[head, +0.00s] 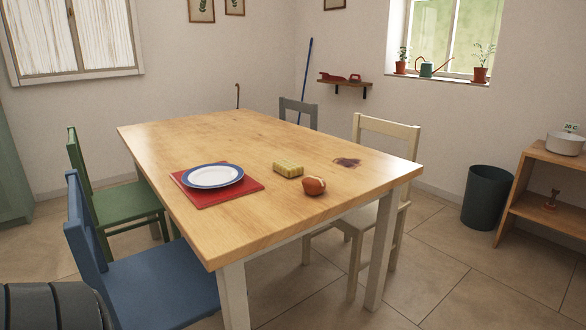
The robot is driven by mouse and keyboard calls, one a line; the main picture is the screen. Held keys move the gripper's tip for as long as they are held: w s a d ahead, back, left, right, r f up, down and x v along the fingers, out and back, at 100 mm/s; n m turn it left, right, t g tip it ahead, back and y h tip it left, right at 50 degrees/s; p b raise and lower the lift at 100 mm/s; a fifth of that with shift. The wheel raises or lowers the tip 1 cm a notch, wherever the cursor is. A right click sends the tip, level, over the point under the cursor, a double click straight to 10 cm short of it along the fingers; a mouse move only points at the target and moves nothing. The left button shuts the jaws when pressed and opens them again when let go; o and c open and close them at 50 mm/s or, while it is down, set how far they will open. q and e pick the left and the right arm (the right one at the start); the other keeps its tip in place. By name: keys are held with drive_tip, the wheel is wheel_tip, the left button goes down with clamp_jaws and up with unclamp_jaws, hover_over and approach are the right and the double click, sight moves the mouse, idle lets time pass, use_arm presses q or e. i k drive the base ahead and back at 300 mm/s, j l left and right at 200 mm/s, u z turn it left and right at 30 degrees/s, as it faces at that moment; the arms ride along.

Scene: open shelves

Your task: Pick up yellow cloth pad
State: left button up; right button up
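The yellow cloth pad (288,169) is a small thick block with a checked pattern. It lies flat on the wooden table (200,137), right of the plate and just behind a round orange-brown object (314,186). Nothing covers it. Neither of my grippers shows in the head view.
A white plate (213,175) with a blue rim sits on a red mat (247,187). A dark stain (347,162) marks the table to the right. Blue (150,275), green (118,205), cream (385,125) and grey (298,108) chairs surround the table. A dark bin (486,198) and wooden shelf (560,154) stand right.

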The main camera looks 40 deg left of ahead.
sight(288, 168)
drive_tip(key=i+l+u, duration=0.2)
drive_tip(key=u, duration=0.15)
drive_tip(key=i+l+u, duration=0.2)
drive_tip(key=u, duration=0.15)
drive_tip(key=i+l+u, duration=0.15)
drive_tip(key=l+u, duration=0.25)
